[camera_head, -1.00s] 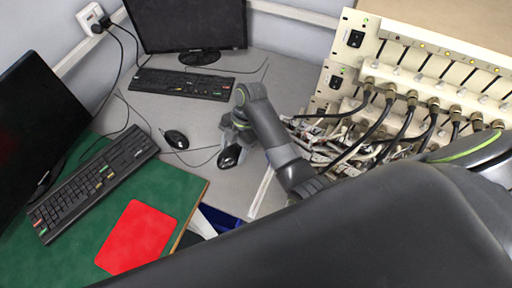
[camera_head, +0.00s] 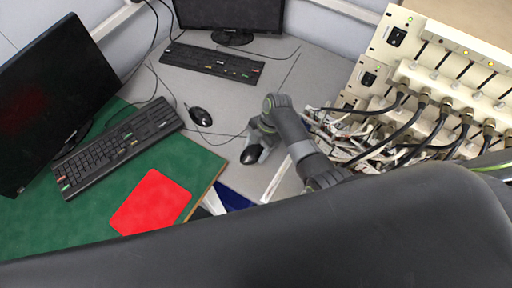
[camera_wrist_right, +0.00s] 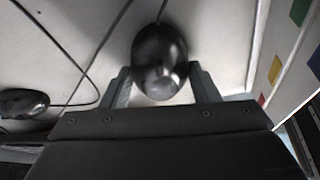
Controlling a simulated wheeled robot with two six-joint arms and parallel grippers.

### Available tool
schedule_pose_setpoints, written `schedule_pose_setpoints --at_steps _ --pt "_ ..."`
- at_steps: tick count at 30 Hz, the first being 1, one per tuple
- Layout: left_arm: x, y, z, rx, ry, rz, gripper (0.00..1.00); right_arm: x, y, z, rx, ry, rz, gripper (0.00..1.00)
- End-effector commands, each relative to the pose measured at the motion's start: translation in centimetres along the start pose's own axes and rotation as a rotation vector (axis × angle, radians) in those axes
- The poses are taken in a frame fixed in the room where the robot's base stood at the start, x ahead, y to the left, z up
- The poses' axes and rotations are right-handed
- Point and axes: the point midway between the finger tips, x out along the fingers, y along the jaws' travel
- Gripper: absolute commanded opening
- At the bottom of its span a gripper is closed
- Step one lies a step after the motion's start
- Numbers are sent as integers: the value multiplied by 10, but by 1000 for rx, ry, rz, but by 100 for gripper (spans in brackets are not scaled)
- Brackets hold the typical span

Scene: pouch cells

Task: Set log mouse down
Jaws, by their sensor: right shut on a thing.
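A black mouse (camera_head: 251,154) is at my right gripper (camera_head: 256,146), over the grey desk right of the green mat. In the right wrist view the mouse (camera_wrist_right: 160,62) sits between the two fingers of my right gripper (camera_wrist_right: 163,88), which is shut on it. I cannot tell whether its underside touches the desk. A second black mouse (camera_head: 200,116) lies on the grey desk up and to the left; a dark mouse shape (camera_wrist_right: 22,102) also shows at the left of the wrist view. My left gripper is not in view.
A red pad (camera_head: 152,203) and a keyboard (camera_head: 118,146) lie on the green mat (camera_head: 205,172). Another keyboard (camera_head: 212,61) and a monitor (camera_head: 232,14) stand at the back. A cabled cream rack (camera_head: 440,75) is at the right. Bare grey desk surrounds the mice, with thin cables across it.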

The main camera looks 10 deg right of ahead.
Motion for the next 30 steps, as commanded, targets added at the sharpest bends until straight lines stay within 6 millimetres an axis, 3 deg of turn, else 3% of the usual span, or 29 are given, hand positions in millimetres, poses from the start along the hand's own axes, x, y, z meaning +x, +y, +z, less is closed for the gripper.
schedule_pose_setpoints --at_steps 9,10,15,23,30 --pt "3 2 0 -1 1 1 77 4 0 2 0 0 0 31" --pt "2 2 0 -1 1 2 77 3 0 1 0 0 1 58" --pt "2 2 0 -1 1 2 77 2 0 1 0 0 0 77" --pt "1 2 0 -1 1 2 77 2 0 0 0 0 0 77" --pt "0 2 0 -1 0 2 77 -20 1 0 0 -1 3 77"
